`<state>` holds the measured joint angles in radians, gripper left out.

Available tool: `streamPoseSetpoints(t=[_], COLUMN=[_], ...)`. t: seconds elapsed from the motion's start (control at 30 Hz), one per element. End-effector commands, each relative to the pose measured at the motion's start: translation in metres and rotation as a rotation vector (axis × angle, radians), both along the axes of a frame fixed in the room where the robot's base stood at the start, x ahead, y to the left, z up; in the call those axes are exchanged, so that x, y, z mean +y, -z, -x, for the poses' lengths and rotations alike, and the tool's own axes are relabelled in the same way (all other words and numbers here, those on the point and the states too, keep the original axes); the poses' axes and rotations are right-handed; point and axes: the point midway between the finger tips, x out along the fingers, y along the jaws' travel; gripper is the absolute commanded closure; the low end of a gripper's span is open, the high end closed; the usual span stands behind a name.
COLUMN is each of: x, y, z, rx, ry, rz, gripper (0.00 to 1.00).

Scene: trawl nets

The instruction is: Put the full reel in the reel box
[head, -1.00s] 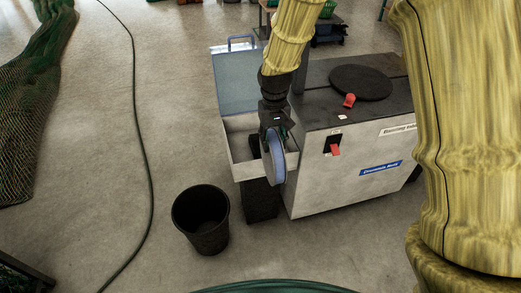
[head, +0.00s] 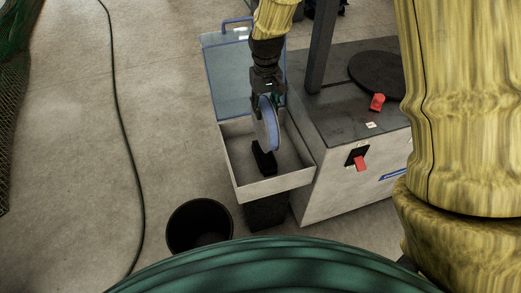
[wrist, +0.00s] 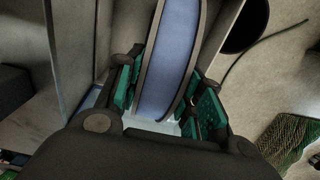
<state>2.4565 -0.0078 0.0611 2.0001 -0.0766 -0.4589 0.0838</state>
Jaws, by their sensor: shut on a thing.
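The full reel (head: 268,124) is a disc with a blue band between dark flanges. My gripper (head: 266,97) is shut on its upper edge and holds it upright, on edge. In the wrist view the reel (wrist: 172,55) stands between the green-padded fingers of my gripper (wrist: 165,95). The reel box (head: 272,188) is a pale open tray on a dark post, with its clear, blue-edged lid (head: 228,85) raised at the back. The reel hangs over the box's opening. Whether it touches the floor of the box I cannot tell.
A black block (head: 263,158) is inside the box, close by the reel. A grey machine cabinet (head: 335,185) with a red switch (head: 360,163) and a dark turntable (head: 378,75) stands right of the box. A black bin (head: 199,226) is on the floor at front left. A cable (head: 118,110) lies left.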

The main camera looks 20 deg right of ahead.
Motion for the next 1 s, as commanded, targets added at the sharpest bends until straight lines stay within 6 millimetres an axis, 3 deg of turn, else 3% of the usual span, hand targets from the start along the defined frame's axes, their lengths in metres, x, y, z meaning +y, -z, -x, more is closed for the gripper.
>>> streamPoseSetpoints(t=[0.5,1.0], x=[-0.004,-0.002], y=[0.058,0.091], z=[0.001,0.001], rx=[0.000,0.000], ry=[0.006,0.003], rz=[0.001,0.001], gripper=[1.00,1.00])
